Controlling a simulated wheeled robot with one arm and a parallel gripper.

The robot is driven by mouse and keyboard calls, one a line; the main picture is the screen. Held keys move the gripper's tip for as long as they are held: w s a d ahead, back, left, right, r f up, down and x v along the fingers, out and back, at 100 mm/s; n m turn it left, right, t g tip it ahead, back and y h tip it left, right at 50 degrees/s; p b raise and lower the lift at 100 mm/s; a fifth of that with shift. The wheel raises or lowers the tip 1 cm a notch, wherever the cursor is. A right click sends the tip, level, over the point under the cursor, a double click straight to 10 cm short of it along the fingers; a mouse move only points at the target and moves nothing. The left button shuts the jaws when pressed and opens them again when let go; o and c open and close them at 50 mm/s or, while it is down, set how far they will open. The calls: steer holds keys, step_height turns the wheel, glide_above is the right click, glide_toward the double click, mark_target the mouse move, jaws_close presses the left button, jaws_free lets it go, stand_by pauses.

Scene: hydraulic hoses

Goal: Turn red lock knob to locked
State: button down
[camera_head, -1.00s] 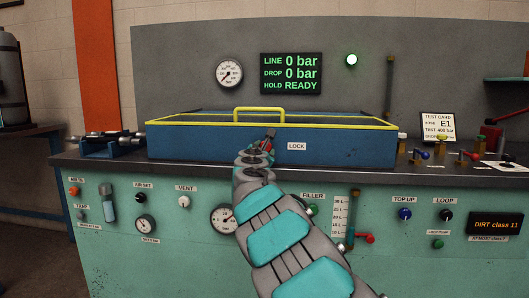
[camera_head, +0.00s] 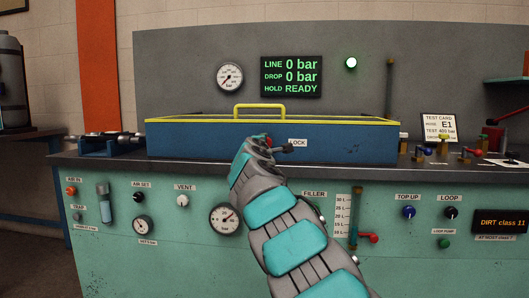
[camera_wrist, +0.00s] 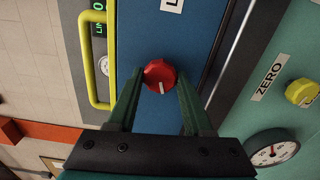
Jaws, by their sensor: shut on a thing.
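The red lock knob (camera_wrist: 160,75) sits on the blue front wall of the yellow-rimmed box (camera_head: 190,140). In the wrist view it lies between the tips of my gripper (camera_wrist: 160,82), one finger on each side. My gripper is shut on it. A short white mark shows on the knob's face, near its lower edge in that view. In the head view my gripper (camera_head: 268,140) is at the box front, just left of the LOCK label (camera_head: 298,142), and mostly hides the knob.
A yellow handle (camera_head: 258,107) stands on the box. The green panel below carries several knobs and gauges. A yellow knob (camera_wrist: 301,92) shows beside the ZERO label.

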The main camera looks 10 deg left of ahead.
steer(key=shift+f+m+b, duration=0.15)
steer(key=shift+m+b, duration=1)
steer(key=shift+m, duration=0.75)
steer(key=shift+c, duration=1.5)
jaws_free()
steer(key=shift+s, duration=0.1)
steer(key=s+b, duration=0.1)
steer(key=s, duration=0.6)
steer(key=shift+s, duration=0.3)
steer(key=shift+a, duration=0.1)
